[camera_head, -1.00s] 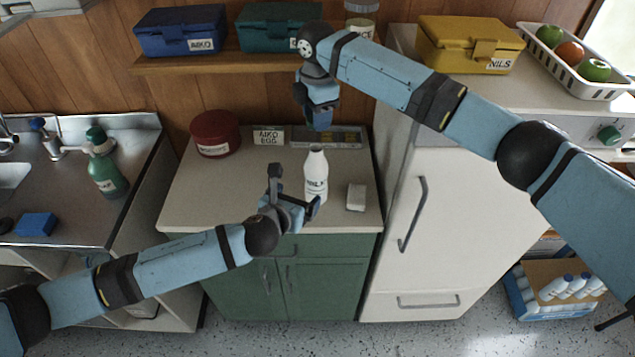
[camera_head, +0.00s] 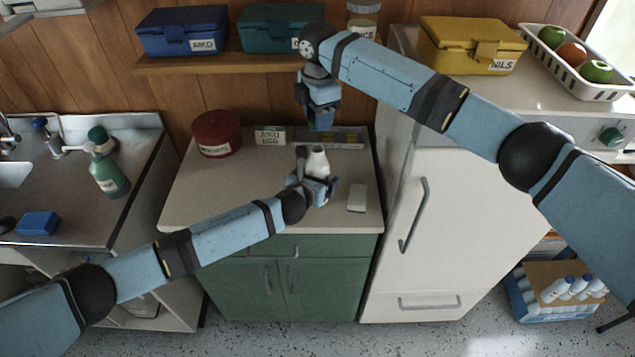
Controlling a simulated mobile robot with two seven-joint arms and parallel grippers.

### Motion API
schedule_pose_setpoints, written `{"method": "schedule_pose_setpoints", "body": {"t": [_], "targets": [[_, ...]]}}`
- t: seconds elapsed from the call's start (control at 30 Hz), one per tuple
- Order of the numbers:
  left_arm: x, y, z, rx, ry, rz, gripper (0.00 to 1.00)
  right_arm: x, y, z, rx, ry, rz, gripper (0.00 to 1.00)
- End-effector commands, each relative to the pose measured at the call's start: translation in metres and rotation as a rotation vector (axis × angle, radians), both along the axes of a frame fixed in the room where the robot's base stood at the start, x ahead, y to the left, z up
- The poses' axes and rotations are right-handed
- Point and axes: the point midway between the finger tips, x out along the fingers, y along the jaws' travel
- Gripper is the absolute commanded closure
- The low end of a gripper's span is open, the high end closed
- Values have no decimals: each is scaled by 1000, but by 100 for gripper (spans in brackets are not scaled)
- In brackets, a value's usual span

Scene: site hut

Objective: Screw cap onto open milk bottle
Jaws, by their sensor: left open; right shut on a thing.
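The white milk bottle (camera_head: 317,162) stands upright on the counter top (camera_head: 215,200). My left gripper (camera_head: 318,185) is open, with its fingers at the bottle's body and partly hiding it. I cannot tell whether the fingers touch it. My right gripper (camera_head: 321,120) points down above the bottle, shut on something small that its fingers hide. The cap is not visible as a separate thing.
A white block (camera_head: 356,198) lies right of the bottle. A dark red tin (camera_head: 216,135), a small label card (camera_head: 270,135) and a shallow tray (camera_head: 340,138) sit at the back. A shelf (camera_head: 180,66) runs above. The white fridge (camera_head: 400,230) stands to the right.

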Motion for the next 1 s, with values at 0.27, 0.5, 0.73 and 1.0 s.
{"method": "schedule_pose_setpoints", "body": {"t": [0.27,0.5,0.73,1.0], "targets": [[0,0,0,0,0,0,23,0,0,0,0,0,0,81],[0,0,0,0,0,1,78,0,0,0,0,0,0,81],[0,0,0,1,1,1,82,0,0,-13,0,2,-1,80],[0,0,0,1,1,1,82,0,0,-49,1,0,0,81]]}}
